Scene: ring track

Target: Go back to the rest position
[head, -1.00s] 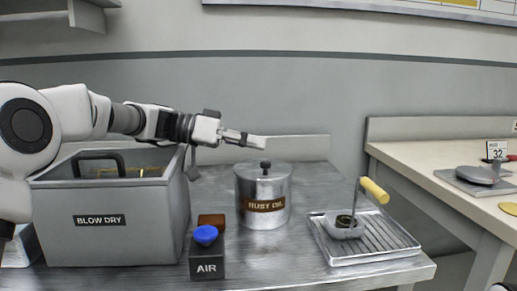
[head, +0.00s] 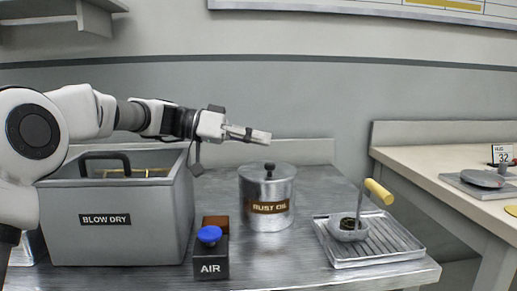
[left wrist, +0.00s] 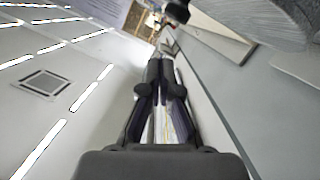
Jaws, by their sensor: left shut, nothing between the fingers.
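My left gripper (head: 258,135) is in the air above and behind the lidded metal pot marked RUST OIL (head: 268,215), pointing right. It is shut with nothing in it. In the left wrist view its fingers (left wrist: 160,68) are together. My left arm reaches in over the grey BLOW DRY box (head: 110,240). My right gripper does not show in the head view.
A black AIR box (head: 210,262) with a blue button (head: 209,235) stands before the pot. A ribbed metal tray (head: 395,243) holds a small pot with a yellow-handled tool (head: 378,191). A second bench (head: 440,158) stands at right, with a scale-like device (head: 484,178).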

